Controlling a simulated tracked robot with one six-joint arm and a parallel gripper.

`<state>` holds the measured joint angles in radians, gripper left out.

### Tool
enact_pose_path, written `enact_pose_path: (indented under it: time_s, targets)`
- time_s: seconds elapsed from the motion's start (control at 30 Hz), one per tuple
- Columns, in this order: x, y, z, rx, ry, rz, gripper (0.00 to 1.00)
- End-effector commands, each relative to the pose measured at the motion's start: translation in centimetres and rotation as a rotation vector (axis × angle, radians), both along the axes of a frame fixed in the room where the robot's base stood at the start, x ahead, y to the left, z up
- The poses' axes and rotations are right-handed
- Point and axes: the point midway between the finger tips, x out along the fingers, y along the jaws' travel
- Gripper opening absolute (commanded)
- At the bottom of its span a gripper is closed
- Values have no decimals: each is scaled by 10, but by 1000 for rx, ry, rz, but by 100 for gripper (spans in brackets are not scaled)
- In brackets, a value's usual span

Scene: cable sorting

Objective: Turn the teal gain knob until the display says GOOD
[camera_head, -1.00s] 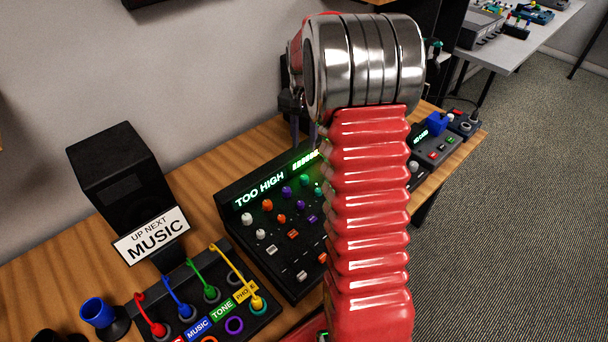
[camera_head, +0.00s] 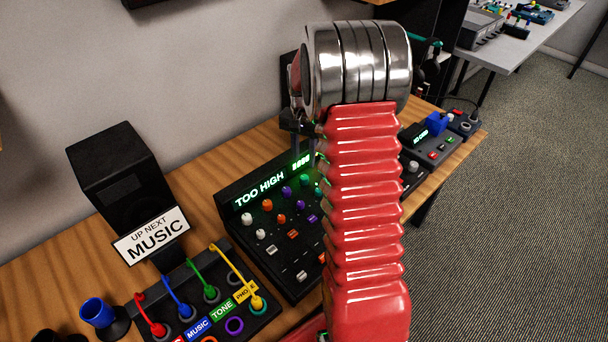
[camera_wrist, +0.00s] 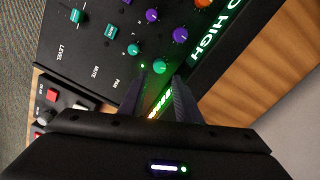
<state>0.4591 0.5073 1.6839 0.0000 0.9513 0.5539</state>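How deep the fingertips reach is hard to tell. The display (camera_head: 260,190) on the black mixer (camera_head: 229,205) reads TOO HIGH in the head view, with a lit level bar beside it. My arm hides part of the mixer and most of my gripper there.
Purple knobs (camera_wrist: 180,35) sit close beside the teal row. A patch panel (camera_head: 262,319) with coloured cables and a MUSIC sign (camera_head: 152,236) stand to the left. Other devices (camera_head: 433,142) are at the table's right end.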

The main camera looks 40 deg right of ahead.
Motion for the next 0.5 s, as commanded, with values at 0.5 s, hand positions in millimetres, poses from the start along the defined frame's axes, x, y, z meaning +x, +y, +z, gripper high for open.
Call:
enact_pose_path:
  time_s: [0.5]
  targets:
    - [0, 0, -74, 0, 0, 0, 30]
